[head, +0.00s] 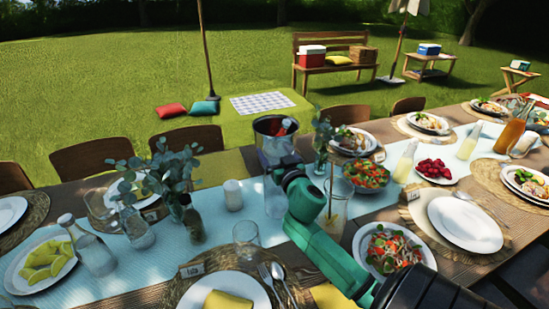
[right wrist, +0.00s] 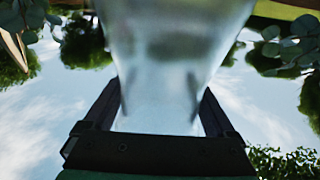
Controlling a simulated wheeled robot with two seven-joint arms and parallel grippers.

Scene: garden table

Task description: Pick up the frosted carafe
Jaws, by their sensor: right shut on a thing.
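The frosted carafe (right wrist: 172,50) is a pale, see-through vessel that fills the upper middle of the right wrist view. My right gripper (right wrist: 160,105) has a dark finger on each side of it and is shut on it. In the head view my right arm reaches in from the lower right, and its gripper end (head: 281,165) is over the table's middle, just in front of the metal bucket. The carafe is mostly hidden there behind or among my arm and glassware; its base cannot be made out clearly. My left gripper is not in view.
A metal ice bucket (head: 268,127) stands just beyond my gripper. A pitcher with a straw (head: 336,208), a salad bowl (head: 366,175) and a vase of leaves (head: 321,150) are close on the right. A white candle (head: 232,194) and tumbler (head: 246,243) stand left. The table is crowded.

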